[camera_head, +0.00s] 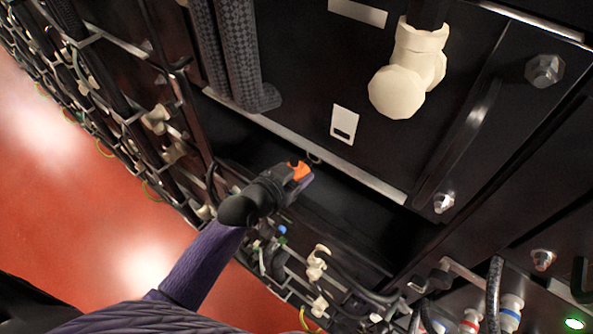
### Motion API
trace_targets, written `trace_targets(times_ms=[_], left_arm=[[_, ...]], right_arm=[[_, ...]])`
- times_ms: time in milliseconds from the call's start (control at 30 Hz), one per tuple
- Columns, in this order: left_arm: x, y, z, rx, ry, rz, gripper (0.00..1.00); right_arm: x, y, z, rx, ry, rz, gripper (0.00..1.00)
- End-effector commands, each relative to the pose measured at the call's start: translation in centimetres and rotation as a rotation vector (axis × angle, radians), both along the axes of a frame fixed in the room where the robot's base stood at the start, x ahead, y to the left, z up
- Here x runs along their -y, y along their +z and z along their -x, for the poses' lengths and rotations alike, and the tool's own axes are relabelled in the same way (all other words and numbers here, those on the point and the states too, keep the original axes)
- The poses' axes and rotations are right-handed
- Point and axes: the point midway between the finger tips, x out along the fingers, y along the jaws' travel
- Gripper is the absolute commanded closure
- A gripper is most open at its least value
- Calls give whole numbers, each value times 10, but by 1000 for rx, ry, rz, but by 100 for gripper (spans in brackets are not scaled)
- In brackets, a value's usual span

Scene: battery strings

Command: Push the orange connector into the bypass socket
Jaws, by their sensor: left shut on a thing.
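My left gripper (291,184) is near the middle of the head view, at the end of a purple-sleeved arm from the lower left. It is shut on the orange connector (300,169), of which a small orange part shows at the fingertips. The rest of the connector is hidden by the gripper. The connector is in front of a dark recess, below a pale metal ledge. I cannot pick out the bypass socket for certain. My right gripper is not in view.
A black panel above carries a cream elbow fitting (397,91), a white label (344,124) and thick braided cables (236,60). Cable racks line the left. Cables and cream clips (317,264) crowd below the recess. Bolts (544,69) stick out at right. Red floor (60,190) is open at left.

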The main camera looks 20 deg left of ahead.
Motion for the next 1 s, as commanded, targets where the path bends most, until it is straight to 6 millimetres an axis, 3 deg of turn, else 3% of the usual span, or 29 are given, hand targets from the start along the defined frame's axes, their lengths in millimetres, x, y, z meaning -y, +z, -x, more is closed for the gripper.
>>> trace_targets(times_ms=[1000], left_arm=[[8, -1, -21, 0, -1, 1, 100]], right_arm=[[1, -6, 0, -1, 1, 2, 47]])
